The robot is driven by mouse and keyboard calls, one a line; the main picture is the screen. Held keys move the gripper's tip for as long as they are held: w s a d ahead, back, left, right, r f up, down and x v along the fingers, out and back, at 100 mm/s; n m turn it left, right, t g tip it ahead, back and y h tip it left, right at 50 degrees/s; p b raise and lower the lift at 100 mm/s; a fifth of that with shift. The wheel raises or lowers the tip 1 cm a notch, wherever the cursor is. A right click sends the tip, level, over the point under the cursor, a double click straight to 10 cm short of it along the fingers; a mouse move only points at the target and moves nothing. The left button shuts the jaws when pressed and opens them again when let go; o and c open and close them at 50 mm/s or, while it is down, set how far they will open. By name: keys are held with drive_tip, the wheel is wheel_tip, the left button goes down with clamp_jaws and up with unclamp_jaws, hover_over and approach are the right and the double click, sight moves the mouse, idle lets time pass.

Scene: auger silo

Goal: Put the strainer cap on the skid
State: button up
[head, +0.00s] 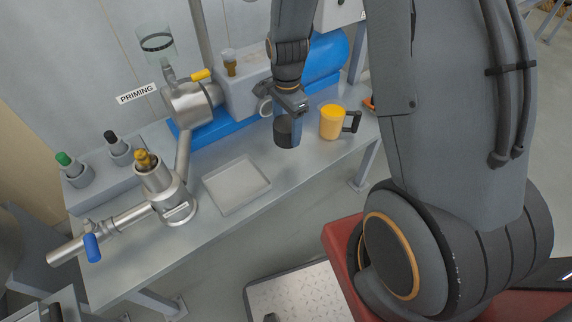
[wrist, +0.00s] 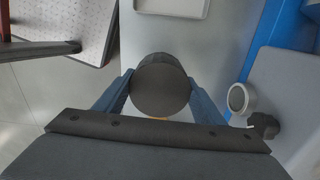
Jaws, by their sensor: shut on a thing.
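My gripper (head: 287,118) points down, its blue fingers shut on a dark grey round cap (head: 287,132), which I take for the strainer cap. The wrist view shows the cap's round face (wrist: 160,88) between the fingers. The cap is held above the grey bench top (head: 215,228), between the shallow tray and the yellow mug. A blue base (head: 202,136) under the pump lies behind it. I cannot tell whether the skid is the bench or this base. The metal strainer body (head: 165,193) stands at left with a brass-coloured part in its top.
The shallow grey tray (head: 236,185) lies left of the gripper. The yellow mug (head: 333,122) with a black handle stands close at right. The pump (head: 192,103) and a blue motor (head: 325,57) are behind. The bench's front strip is clear.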

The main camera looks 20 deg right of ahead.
drive_tip(key=shift+f, duration=5.15)
drive_tip(key=shift+f, duration=0.1)
drive_tip(key=o, duration=1.4)
